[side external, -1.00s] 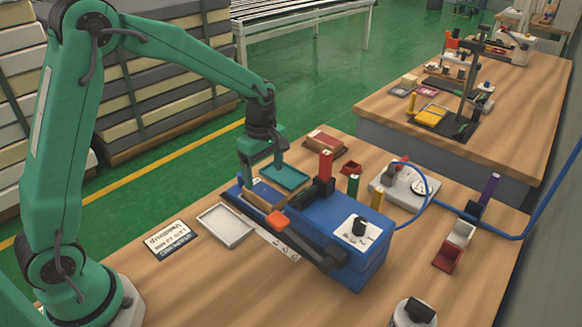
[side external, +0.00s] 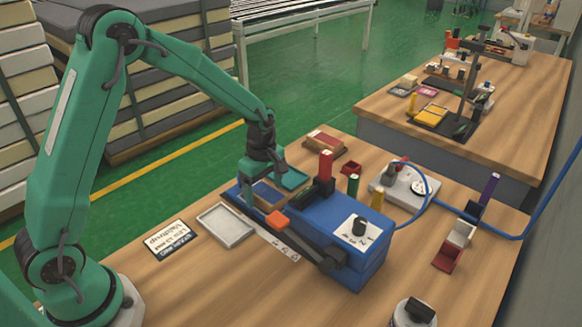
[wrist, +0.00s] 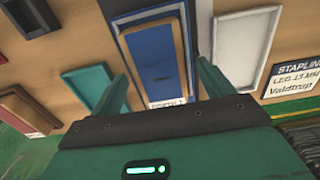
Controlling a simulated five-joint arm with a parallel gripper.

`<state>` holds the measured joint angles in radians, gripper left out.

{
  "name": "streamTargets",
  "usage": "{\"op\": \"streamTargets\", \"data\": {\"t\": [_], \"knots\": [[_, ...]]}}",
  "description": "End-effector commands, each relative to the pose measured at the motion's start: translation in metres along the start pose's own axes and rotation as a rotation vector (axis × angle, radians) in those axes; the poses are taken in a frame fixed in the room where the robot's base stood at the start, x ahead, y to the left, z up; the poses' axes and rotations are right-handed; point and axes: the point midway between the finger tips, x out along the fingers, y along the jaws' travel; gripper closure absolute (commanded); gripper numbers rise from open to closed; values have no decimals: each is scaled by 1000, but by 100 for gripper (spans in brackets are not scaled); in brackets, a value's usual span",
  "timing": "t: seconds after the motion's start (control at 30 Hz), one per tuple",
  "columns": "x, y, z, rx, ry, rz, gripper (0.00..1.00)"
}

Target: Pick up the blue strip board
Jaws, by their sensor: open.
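The blue strip board (side external: 268,194) has a blue top and a tan edge. It lies flat at the left end of the blue machine (side external: 345,262). My gripper (side external: 264,184) is pointed down over the board with its fingers apart. In the wrist view the board (wrist: 157,62) shows between the two open fingers of my gripper (wrist: 163,84), with a gap on each side. A small white label (wrist: 168,102) sits at the board's near end. How far the fingertips are above the board's surface cannot be told.
A teal tray (side external: 293,179) lies close behind the board. A white-grey tray (side external: 226,226) and a sign card (side external: 168,239) lie in front. A red post (side external: 325,166) stands to the right. Bare wood is free at the front.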

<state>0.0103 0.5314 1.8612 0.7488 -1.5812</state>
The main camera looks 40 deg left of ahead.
Motion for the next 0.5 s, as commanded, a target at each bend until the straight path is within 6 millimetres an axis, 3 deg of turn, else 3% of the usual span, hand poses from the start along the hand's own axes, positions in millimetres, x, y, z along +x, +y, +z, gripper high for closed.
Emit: {"op": "streamTargets", "data": {"t": [0.37,0.4,0.5], "knots": [[0,0,0,0,0,0,20],[0,0,0,0,0,0,22],[0,0,0,0,0,0,42]]}}
